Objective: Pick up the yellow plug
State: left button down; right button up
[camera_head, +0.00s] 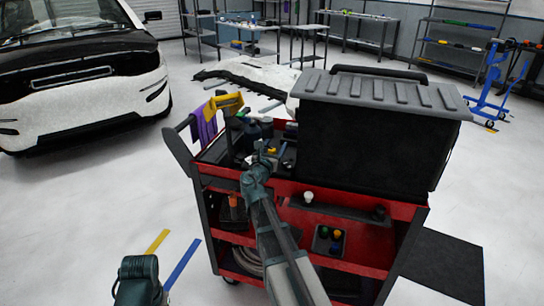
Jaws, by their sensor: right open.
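A small yellow piece (271,150), which looks like the yellow plug, shows on the top tray of the red and black tool cart (210,153). My right arm reaches up from the bottom of the picture to the cart's top tray. My right gripper (264,152) is open and right at the yellow piece, partly overlapping it in the picture. I cannot tell whether they touch. A dark part of my left arm shows at the bottom left, with its gripper out of sight.
A large black toolbox (375,140) with a grey lid fills the right of the cart top. Dark tools (240,138) crowd the tray's left side. A lower bin (328,240) holds small coloured pieces.

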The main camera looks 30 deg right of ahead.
grip_shut()
pick_arm(q)
jog(key=shift+r, duration=0.1)
pick_arm(e)
jog(key=shift+r, duration=0.1)
dwell(0.3)
